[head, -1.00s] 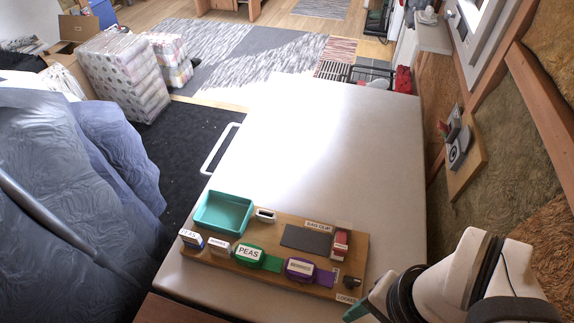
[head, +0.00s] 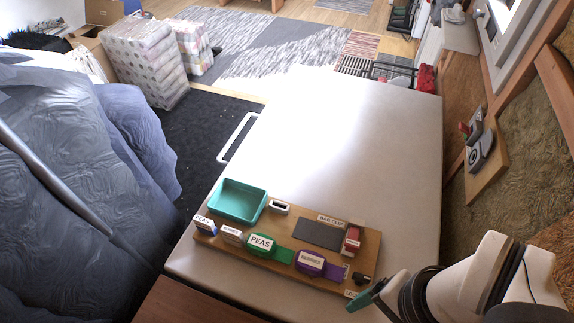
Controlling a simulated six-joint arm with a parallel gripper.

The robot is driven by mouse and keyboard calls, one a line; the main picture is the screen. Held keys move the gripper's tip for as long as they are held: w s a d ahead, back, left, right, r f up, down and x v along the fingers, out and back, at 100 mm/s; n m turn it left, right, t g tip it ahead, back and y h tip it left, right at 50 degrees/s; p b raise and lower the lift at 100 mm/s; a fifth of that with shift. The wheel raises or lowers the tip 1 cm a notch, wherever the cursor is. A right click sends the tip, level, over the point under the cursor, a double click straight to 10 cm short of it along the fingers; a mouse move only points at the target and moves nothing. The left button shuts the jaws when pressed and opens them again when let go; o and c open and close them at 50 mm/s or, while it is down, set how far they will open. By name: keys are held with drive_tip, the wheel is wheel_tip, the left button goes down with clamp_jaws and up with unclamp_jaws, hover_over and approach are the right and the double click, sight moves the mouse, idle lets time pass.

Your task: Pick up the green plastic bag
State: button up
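A green item labelled PEAS (head: 264,244), with a flat green tail to its right, lies on a wooden board (head: 292,218) on the white table. It is the only green bag-like thing I see. A purple item with a white label (head: 312,262) lies to its right, also with a flat tail. My gripper (head: 366,296) is at the lower right, beside the board's right end and right of both items. Only a green part of it shows, and its fingers are not clear. I cannot see whether it is open, and I see nothing held.
The board also carries a teal tray (head: 238,218), a dark grey pad (head: 318,234), a red block (head: 352,238) and small labelled blocks (head: 205,225) at the left. The white table (head: 350,140) is clear behind the board. A wall with a wooden ledge (head: 487,160) stands at the right.

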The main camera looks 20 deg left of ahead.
drive_tip(key=shift+o, duration=0.8)
